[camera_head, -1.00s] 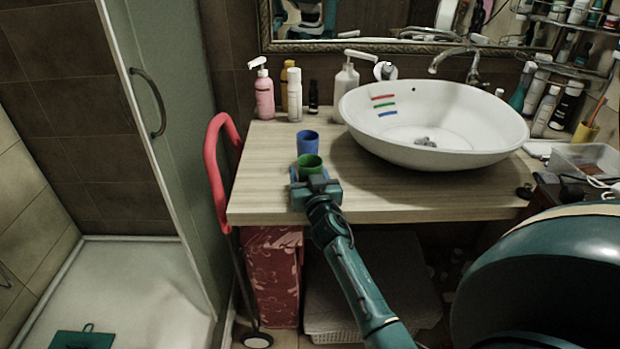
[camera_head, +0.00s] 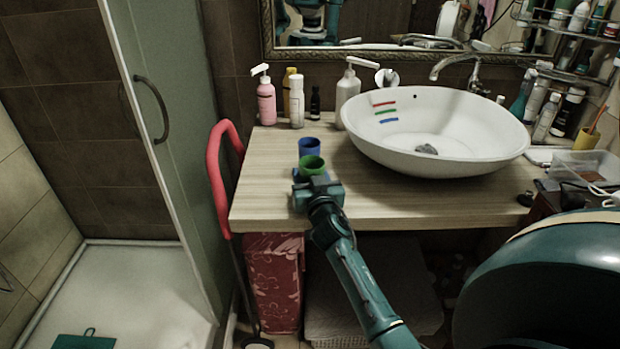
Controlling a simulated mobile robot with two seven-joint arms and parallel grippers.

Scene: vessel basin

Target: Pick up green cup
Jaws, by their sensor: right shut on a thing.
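The green cup (camera_head: 312,165) is upright near the front left part of the wooden counter, partly hidden by my right gripper. My right gripper (camera_head: 313,180) comes in from below and is shut on the green cup. Whether the cup touches the counter cannot be told. A blue cup (camera_head: 309,147) stands just behind the green cup. My left gripper is not in view.
The wooden counter (camera_head: 265,190) holds a white basin (camera_head: 440,150) with coloured stripes at the right. A pink bottle (camera_head: 266,103) and other bottles stand at the back. A red handle (camera_head: 214,170) rises at the counter's left edge. Counter left of the cups is clear.

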